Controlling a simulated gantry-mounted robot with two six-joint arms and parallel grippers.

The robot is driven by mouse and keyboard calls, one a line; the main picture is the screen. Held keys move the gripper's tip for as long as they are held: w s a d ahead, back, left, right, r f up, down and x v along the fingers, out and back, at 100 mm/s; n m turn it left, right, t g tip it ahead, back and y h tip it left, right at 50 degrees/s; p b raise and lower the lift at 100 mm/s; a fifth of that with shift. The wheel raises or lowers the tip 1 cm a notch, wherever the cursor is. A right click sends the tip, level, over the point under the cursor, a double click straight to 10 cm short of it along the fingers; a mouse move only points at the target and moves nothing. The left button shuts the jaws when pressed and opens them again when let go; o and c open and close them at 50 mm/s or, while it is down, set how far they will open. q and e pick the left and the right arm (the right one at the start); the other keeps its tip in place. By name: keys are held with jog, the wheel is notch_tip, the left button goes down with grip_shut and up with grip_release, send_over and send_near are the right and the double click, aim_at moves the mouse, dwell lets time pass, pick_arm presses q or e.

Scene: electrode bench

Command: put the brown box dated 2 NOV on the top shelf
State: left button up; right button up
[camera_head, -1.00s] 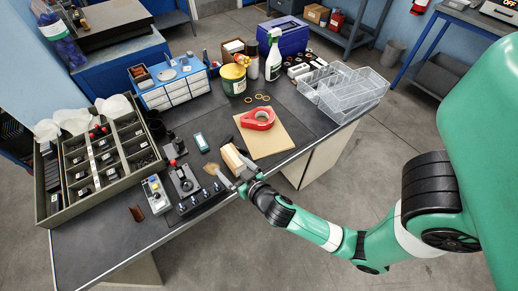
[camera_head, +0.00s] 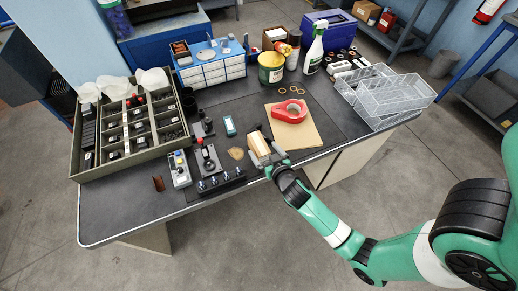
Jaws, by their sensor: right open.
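A small light-brown box (camera_head: 259,144) lies near the front edge of the dark bench. My right gripper (camera_head: 266,156) is at this box with its jaws open, the fingers reaching along its near part; I cannot tell whether they touch it. No date is readable on any box. My left gripper is not in view.
Clear plastic trays (camera_head: 390,97) stand at the bench's right end. A black block with several knobs (camera_head: 221,184) is close left of the gripper. A divided bin (camera_head: 129,138) fills the left side.

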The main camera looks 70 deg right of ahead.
aim_at(261, 147)
jog(key=b+x, duration=0.1)
jog(key=x, duration=0.4)
jog(key=shift+w+a+r, duration=0.1)
jog(key=shift+a, duration=0.05)
jog(key=shift+r, duration=0.1)
grip_shut()
